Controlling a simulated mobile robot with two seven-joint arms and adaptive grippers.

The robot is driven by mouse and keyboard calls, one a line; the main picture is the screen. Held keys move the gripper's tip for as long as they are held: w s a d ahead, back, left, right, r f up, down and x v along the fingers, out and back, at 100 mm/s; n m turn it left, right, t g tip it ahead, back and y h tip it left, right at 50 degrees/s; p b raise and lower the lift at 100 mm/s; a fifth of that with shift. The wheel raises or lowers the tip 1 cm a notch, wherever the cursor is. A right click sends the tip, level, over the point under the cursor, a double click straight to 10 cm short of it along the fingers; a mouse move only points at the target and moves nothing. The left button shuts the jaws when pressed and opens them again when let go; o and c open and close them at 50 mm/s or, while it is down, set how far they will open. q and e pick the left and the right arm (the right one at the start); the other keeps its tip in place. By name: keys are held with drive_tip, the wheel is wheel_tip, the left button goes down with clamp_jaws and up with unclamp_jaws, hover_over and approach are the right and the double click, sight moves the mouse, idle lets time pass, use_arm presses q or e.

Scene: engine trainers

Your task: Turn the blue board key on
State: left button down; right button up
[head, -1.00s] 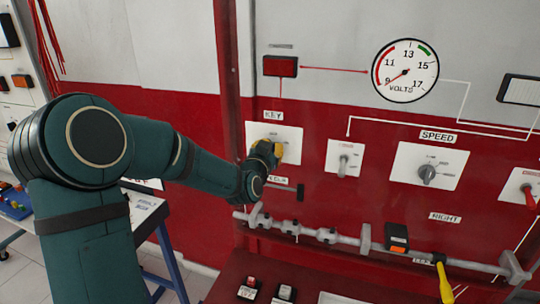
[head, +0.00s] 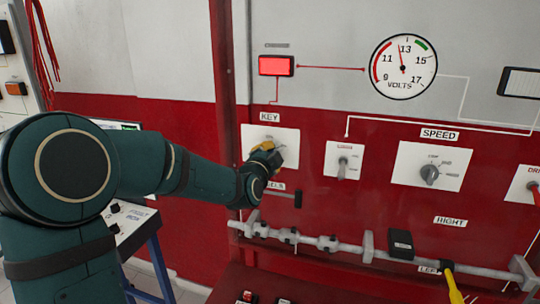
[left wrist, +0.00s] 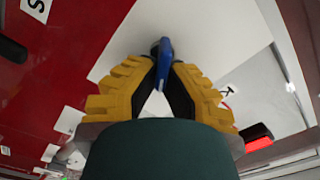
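The blue key (left wrist: 163,62) shows in the left wrist view, standing out from its white KEY plate. The plate (head: 286,134) is on the red panel in the head view, where my gripper hides the key. My left gripper (head: 272,156) is at this plate. In the left wrist view its yellow fingers (left wrist: 163,72) close in from both sides with their tips on the key. The red lamp (head: 276,66) above the plate is lit. The volts gauge (head: 403,68) has its needle between 11 and 13. My right gripper is not in view.
A toggle switch (head: 343,164) and the speed knob (head: 429,173) are to the right of the key plate. A grey rail (head: 350,247) with a yellow-handled lever (head: 451,283) runs below. A vertical red post (head: 223,90) stands left of the plate.

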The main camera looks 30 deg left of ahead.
use_arm(q)
drive_tip(key=shift+m, duration=0.3)
idle(0.4)
drive_tip(key=c, duration=1.1)
unclamp_jaws()
drive_tip(key=shift+w, duration=0.1)
drive_tip(key=v, duration=1.2)
